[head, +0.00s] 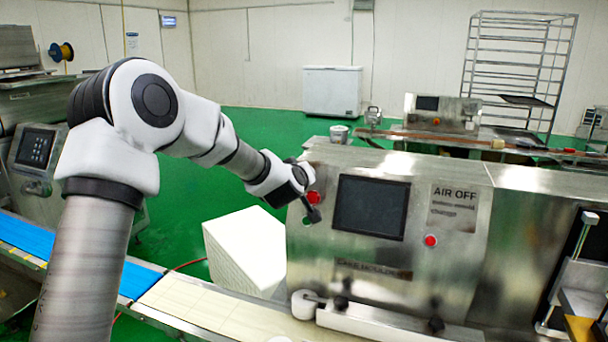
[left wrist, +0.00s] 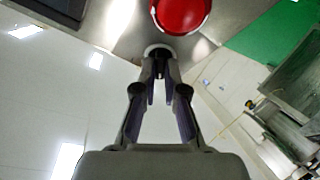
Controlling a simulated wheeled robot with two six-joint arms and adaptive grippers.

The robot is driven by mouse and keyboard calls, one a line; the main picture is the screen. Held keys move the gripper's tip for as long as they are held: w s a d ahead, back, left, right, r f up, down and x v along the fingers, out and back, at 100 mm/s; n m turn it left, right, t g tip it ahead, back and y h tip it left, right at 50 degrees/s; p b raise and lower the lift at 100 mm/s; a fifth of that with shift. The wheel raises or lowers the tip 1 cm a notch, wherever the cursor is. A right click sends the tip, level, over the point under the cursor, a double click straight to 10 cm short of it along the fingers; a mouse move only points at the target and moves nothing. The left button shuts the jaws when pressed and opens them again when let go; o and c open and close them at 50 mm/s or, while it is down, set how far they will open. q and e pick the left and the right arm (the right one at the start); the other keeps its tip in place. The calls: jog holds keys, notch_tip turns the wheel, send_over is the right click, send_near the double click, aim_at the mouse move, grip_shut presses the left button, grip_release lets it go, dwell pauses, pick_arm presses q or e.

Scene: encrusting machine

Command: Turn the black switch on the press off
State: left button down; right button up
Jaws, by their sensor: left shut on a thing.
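The press (head: 420,265) is a steel machine with a dark screen (head: 371,207) and a label below it. At the left edge of its front is a red button (head: 313,197), which shows large in the left wrist view (left wrist: 181,14). My left gripper (head: 311,214) is at the panel's left edge, close to this button. In the left wrist view its fingers (left wrist: 161,68) are closed around the small black switch (left wrist: 160,64), which sits at a pale round collar. The head view does not show the switch clearly behind the fingers. My right gripper is not in view.
A second red button (head: 431,240) is right of the screen, under an "AIR OFF" sign (head: 455,207). A white block (head: 245,250) stands left of the press. A conveyor belt (head: 190,300) runs along the front. Another machine (head: 442,113) stands behind.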

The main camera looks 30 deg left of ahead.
pick_arm(q)
jog(key=shift+w+r+n, duration=0.1)
jog(key=shift+r+n, duration=0.15)
jog(key=shift+n, duration=1.05)
jog(key=c, duration=1.2)
grip_release()
jog(key=shift+c, duration=0.2)
jog(key=shift+w+f, duration=0.3)
jog(key=shift+f, duration=0.05)
jog(key=v, duration=1.2)
jog(key=shift+r, duration=0.15)
jog(key=shift+w+d, duration=0.1)
jog(key=shift+w, duration=0.05)
